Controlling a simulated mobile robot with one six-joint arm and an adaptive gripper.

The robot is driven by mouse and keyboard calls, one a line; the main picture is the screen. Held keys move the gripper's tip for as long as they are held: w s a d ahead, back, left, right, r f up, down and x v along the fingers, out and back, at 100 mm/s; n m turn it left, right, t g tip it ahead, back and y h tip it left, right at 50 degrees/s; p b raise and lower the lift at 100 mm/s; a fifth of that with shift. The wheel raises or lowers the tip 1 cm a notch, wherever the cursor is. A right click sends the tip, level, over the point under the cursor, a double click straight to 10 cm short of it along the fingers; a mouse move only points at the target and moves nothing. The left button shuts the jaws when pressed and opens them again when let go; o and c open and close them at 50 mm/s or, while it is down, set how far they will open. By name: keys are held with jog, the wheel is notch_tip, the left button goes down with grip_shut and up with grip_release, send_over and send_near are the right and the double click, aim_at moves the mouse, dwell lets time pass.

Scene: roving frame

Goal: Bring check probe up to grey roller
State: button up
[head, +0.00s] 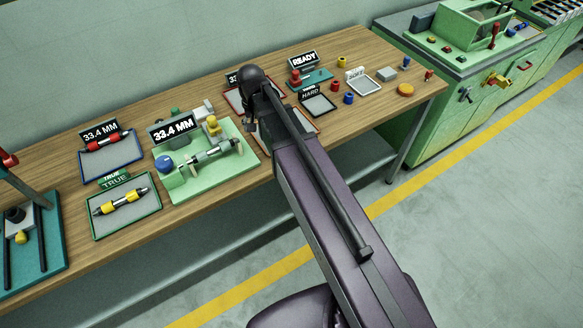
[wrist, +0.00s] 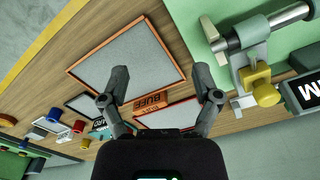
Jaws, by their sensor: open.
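The grey roller (head: 211,153) lies across the pale green fixture (head: 184,188), between its supports, and its end also shows at the top right of the wrist view (wrist: 290,15). A yellow knob (head: 213,125) on a grey mount stands behind the roller and shows in the wrist view (wrist: 265,95). It may belong to the check probe, but I cannot tell for sure. My gripper (wrist: 159,84) is open and empty, above the table by the orange-rimmed BUFF tray, to the right of the fixture in the head view. My arm hides part of this area.
A blue knob (head: 165,163) and a 33.4 MM sign (head: 173,128) stand on the fixture. A blue-rimmed tray (head: 132,157) holds a red roller; the TRUE tray (head: 152,203) holds a yellow one. The BUFF tray (wrist: 125,65) is empty. Small coloured parts lie at the table's right.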

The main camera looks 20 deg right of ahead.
jog(key=s+d+f+n+b, duration=0.2)
jog(key=s+d+f+b, duration=0.5)
jog(key=s, duration=0.4)
jog(key=shift+s+d+f+n, duration=0.3)
jog(key=shift+d+f, duration=0.15)
jog(key=shift+w, duration=0.1)
notch_tip(320, 180, up, 18)
jog(key=n+p, duration=1.2)
jog(key=p, duration=0.6)
send_over(211, 118)
jog(key=shift+r, duration=0.1)
notch_tip(211, 118, down, 14)
jog(key=b, duration=1.4)
jog(key=shift+r, duration=0.1)
